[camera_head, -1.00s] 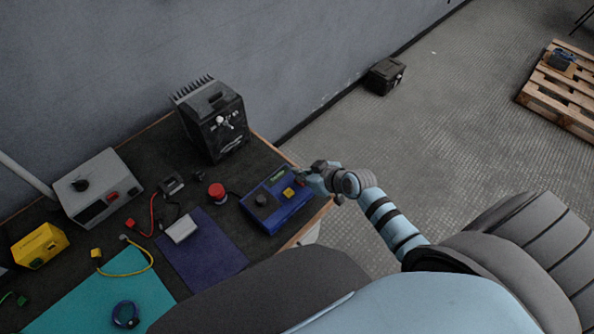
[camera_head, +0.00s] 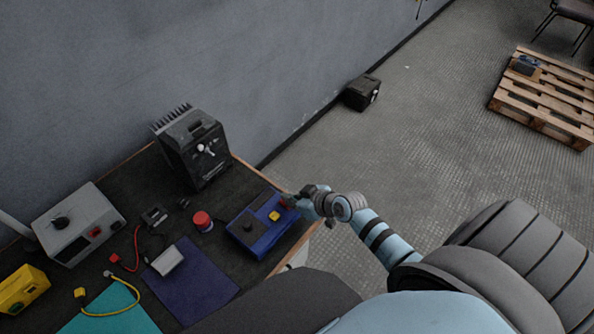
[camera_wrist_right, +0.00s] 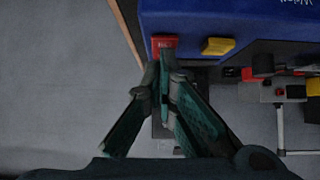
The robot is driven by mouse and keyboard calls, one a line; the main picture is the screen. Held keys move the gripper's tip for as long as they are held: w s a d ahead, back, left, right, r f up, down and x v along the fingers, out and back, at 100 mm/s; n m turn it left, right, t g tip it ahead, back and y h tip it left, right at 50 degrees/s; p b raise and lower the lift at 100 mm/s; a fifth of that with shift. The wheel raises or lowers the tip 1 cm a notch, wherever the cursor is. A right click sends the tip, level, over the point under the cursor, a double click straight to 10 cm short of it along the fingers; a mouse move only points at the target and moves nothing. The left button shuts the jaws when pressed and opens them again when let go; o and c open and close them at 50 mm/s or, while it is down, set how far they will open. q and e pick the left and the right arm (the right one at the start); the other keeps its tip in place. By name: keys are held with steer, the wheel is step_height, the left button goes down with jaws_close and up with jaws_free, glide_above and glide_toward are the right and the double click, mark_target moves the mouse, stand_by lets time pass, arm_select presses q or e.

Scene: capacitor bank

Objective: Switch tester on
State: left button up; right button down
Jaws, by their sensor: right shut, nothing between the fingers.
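The tester is a blue box (camera_head: 249,239) near the right edge of the workbench, with a dark knob, a yellow button (camera_head: 274,216) and a red switch. In the right wrist view the blue body (camera_wrist_right: 225,18) fills the top, with the red switch (camera_wrist_right: 163,42) left of the yellow button (camera_wrist_right: 217,46). My right gripper (camera_head: 291,201) is at the tester's right end. In the right wrist view its closed fingertips (camera_wrist_right: 164,56) are at the red switch, seemingly touching it; they hold nothing. The switch's position is unclear. My left gripper is out of view.
A black finned unit (camera_head: 191,147) stands behind the tester. A red round button (camera_head: 202,220) and a purple mat (camera_head: 190,282) lie to its left, with a grey box (camera_head: 78,224) farther left. Open floor lies right of the bench.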

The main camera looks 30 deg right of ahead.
steer(key=r+p, duration=0.2)
steer(key=s+r+p, duration=0.1)
steer(key=r+p, duration=0.1)
steer(key=r, duration=0.1)
steer(key=shift+s+d, duration=0.1)
steer(key=shift+d, duration=0.1)
steer(key=p+v, duration=0.1)
steer(key=v, duration=0.7)
steer(key=shift+s+d+f, duration=0.15)
steer(key=shift+s+d, duration=0.05)
steer(key=shift+s, duration=0.35)
steer(key=w+b, duration=0.1)
steer(key=b, duration=0.7)
steer(key=shift+w+r+t+b, duration=0.2)
steer(key=shift+r+t+b, duration=0.05)
steer(key=shift+t+b, duration=0.05)
steer(key=shift+a, duration=0.1)
